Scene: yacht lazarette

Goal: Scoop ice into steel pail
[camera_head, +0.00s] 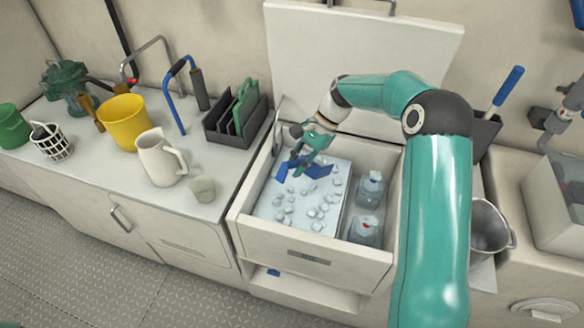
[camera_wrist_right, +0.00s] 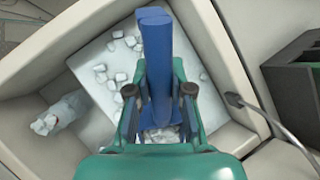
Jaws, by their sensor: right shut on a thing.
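My right gripper (camera_head: 317,140) is inside the open ice box (camera_head: 310,254), above its ice compartment. It is shut on the handle of a blue scoop (camera_head: 318,171), which also shows between the fingers in the wrist view (camera_wrist_right: 157,60). Loose ice cubes (camera_head: 318,212) lie scattered on the pale ice bed. Pale lumps show by the scoop's lower end in the wrist view; I cannot tell whether they are in it. The steel pail (camera_head: 489,230) stands to the right of the box, partly hidden behind my right arm. My left gripper is not in view.
Two clear bottles (camera_head: 371,188) (camera_head: 365,231) stand in the box's right compartment. The raised lid (camera_head: 365,50) is behind. The left counter holds a yellow bucket (camera_head: 124,122), a white pitcher (camera_head: 158,158), a cup (camera_head: 202,188) and a dark rack (camera_head: 237,122).

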